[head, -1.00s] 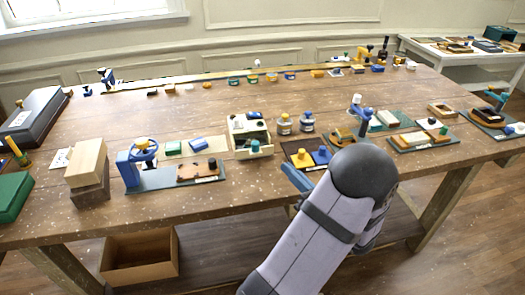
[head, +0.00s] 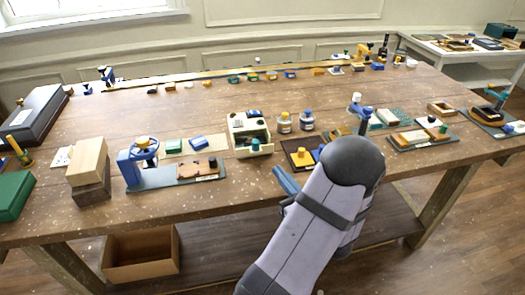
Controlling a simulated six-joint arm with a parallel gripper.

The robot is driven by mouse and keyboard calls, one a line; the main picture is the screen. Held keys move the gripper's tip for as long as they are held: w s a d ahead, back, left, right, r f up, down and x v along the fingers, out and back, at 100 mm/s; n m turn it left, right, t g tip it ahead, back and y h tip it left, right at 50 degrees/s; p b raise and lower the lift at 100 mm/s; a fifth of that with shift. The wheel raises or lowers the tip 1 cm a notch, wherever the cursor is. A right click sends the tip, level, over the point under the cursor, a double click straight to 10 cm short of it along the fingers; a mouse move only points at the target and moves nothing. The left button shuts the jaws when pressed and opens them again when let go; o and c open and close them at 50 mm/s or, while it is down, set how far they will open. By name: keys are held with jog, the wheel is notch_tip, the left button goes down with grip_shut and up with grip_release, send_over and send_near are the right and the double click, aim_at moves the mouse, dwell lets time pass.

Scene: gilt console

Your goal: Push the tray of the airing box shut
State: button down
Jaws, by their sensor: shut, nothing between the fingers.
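The airing box (head: 239,124), a small cream box with dark and green items on its top, stands near the middle of the table. Its tray (head: 265,149) sticks out at the front, toward me, with a teal knob on it. My gripper (head: 279,173), blue, is shut and empty. It is to the right of and nearer to me than the tray, apart from it, by the table's front edge. Its fingertips are small in this view. My arm hides part of the table on the right.
A dark board (head: 295,150) with a yellow and a blue knob lies right of the airing box. Two small jars (head: 284,124) stand behind that board. A blue-wheeled fixture (head: 130,170) on a blue-grey base is to the left. The strip before the tray is clear.

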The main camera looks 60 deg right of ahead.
jog(key=p, duration=0.4)
send_near(260, 149)
jog(key=w, duration=0.1)
jog(key=w+r, duration=0.1)
jog(key=w, duration=0.1)
jog(key=w+d+r, duration=0.1)
jog(key=shift+w+r, duration=0.2)
jog(key=shift+w, duration=0.1)
jog(key=shift+x, duration=0.75)
jog(key=shift+f, duration=0.15)
jog(key=w+d+b, duration=0.2)
jog(key=d, duration=0.1)
jog(key=shift+w+f, duration=0.15)
jog(key=shift+w, duration=0.25)
jog(key=shift+r, duration=0.4)
